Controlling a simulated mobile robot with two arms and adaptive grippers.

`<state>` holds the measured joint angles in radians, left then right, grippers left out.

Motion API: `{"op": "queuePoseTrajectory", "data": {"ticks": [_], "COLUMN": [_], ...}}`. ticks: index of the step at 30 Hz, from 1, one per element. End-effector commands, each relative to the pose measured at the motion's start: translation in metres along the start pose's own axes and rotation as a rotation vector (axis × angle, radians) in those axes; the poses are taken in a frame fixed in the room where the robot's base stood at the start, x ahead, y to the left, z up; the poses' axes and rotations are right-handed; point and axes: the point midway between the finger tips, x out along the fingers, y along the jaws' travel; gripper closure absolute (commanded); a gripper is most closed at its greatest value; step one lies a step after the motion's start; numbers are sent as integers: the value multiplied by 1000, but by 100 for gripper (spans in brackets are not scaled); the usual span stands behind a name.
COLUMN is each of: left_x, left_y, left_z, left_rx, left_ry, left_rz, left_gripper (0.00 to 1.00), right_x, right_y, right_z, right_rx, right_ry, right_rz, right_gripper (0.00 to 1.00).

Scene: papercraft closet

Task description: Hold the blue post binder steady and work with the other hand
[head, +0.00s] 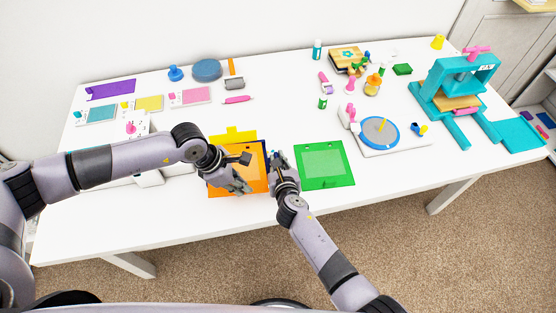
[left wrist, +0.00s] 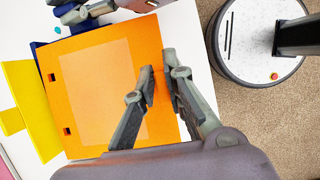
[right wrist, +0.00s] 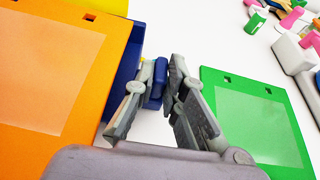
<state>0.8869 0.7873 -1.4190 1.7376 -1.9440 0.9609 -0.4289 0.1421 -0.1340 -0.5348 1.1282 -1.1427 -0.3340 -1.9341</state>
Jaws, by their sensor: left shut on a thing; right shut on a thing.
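The blue post binder (right wrist: 122,75) lies on the table mostly hidden under an orange sheet (head: 222,180); its blue edge shows along the sheet's side. The orange sheet has square holes and a paler panel, seen in the left wrist view (left wrist: 85,90). My left gripper (left wrist: 154,74) is shut on the orange sheet near its edge. My right gripper (right wrist: 163,72) is shut on a blue upright part at the binder's edge, in the gap before the green sheet (head: 324,166). A yellow sheet (head: 232,134) sticks out behind the orange one.
A blue turntable (head: 379,131) on a white base stands to the right, with a teal press (head: 463,80) beyond it. Several small tools and coloured cards lie along the back. The table's front strip is bare. A round robot base (left wrist: 255,45) shows beyond the edge.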

Motion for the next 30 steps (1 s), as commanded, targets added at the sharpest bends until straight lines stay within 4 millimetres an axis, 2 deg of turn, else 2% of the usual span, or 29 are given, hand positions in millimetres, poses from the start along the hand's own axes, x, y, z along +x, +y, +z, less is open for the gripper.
{"op": "queuePoseTrajectory", "data": {"ticks": [1,17,30], "left_x": [-3,-2,-33], "left_y": [2,1,2], "left_z": [3,3,16], "left_rx": [2,2,3], "left_ry": [-7,-7,-9], "left_rz": [5,3,4], "left_gripper": [100,100,100], "right_x": [-1,-1,-1], "right_y": [-4,-5,-5], "right_z": [-10,-10,-10], "right_rx": [-6,-6,-6], "right_ry": [17,18,18], "right_rz": [-8,-10,-10], "right_gripper": [100,100,100]}}
